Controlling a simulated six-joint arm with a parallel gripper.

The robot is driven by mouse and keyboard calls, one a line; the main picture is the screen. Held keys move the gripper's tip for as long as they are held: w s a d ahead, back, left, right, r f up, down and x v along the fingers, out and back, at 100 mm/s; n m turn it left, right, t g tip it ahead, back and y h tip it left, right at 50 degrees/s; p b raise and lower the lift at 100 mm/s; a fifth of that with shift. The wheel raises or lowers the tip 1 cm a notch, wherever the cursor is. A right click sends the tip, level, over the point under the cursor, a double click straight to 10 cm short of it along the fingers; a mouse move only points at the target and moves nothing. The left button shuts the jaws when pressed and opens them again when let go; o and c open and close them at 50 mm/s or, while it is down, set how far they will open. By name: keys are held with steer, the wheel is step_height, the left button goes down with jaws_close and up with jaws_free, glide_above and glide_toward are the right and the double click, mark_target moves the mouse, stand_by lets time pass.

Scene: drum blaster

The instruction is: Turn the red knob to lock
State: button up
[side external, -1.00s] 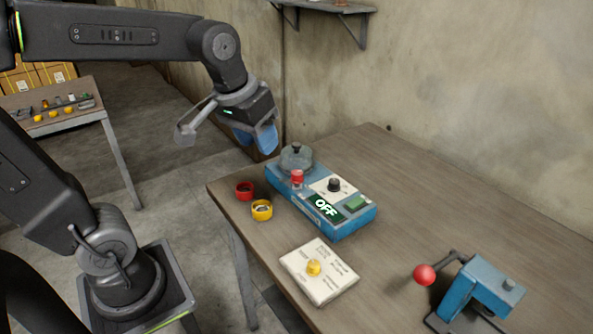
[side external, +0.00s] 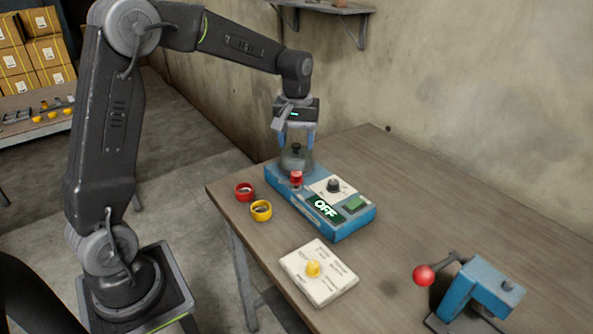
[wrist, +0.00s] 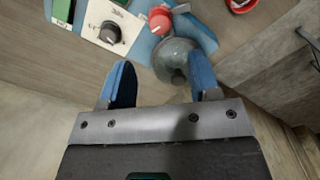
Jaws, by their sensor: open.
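The red knob (side external: 296,178) stands upright on the blue machine (side external: 345,226), just in front of its round glass-like drum lid (side external: 298,162). It also shows at the top of the wrist view (wrist: 160,19), with a small grey metal piece beside it. My gripper (side external: 296,142) is open, pointing down with blue fingers above the drum lid, behind and above the red knob. In the wrist view the fingers (wrist: 160,66) are spread with nothing held, and the lid (wrist: 174,58) lies between and beyond their tips, nearer the right finger. The machine's display reads OFF.
The machine also has a black dial (side external: 334,185) and a green button (side external: 356,204). A red ring (side external: 244,191) and a yellow ring (side external: 261,210) lie left of it.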

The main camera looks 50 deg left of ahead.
mark_target(297, 172)
step_height(297, 172, down, 9)
stand_by(0.3)
steer(key=shift+c, duration=0.3)
steer(key=c, duration=0.9)
